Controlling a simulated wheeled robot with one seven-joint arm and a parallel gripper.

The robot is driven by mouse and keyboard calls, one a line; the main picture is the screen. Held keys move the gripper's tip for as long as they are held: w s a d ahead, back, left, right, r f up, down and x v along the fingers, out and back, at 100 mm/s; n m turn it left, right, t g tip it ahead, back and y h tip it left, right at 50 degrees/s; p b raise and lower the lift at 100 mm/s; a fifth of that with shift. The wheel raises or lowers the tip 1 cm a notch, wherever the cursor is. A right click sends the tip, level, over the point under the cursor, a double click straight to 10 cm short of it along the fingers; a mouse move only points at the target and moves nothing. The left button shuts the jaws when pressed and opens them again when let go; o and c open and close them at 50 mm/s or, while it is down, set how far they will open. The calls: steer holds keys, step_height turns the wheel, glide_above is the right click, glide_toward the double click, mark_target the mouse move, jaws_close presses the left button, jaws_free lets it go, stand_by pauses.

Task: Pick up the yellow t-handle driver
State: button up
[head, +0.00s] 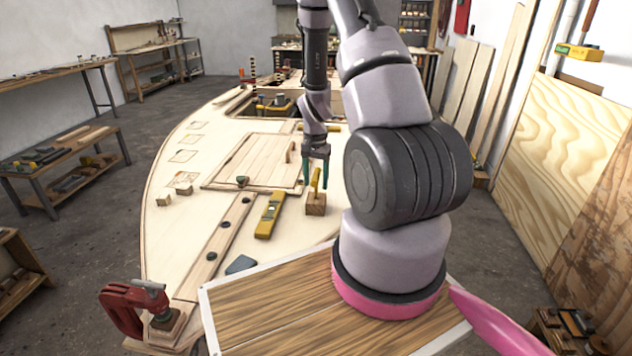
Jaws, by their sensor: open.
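The yellow t-handle driver (315,180) stands upright on a small wooden block (316,204) on the plywood hull (215,150). My gripper (316,182) points down over it, with its greenish fingers apart, one on each side of the driver's upper part. The fingers hide some of the driver. I cannot tell whether either finger touches it.
A yellow level (270,215) lies on the hull just left of the block. A hatch panel (253,160) lies farther left. A red clamp (125,308) sits at the front left corner. A wood-grain board (270,310) is in front.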

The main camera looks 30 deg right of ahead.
step_height(320, 180, down, 3)
steer(key=shift+f, duration=0.2)
steer(key=shift+c, duration=0.4)
jaws_close()
step_height(320, 180, up, 15)
steer(key=shift+r, duration=0.1)
stand_by(0.5)
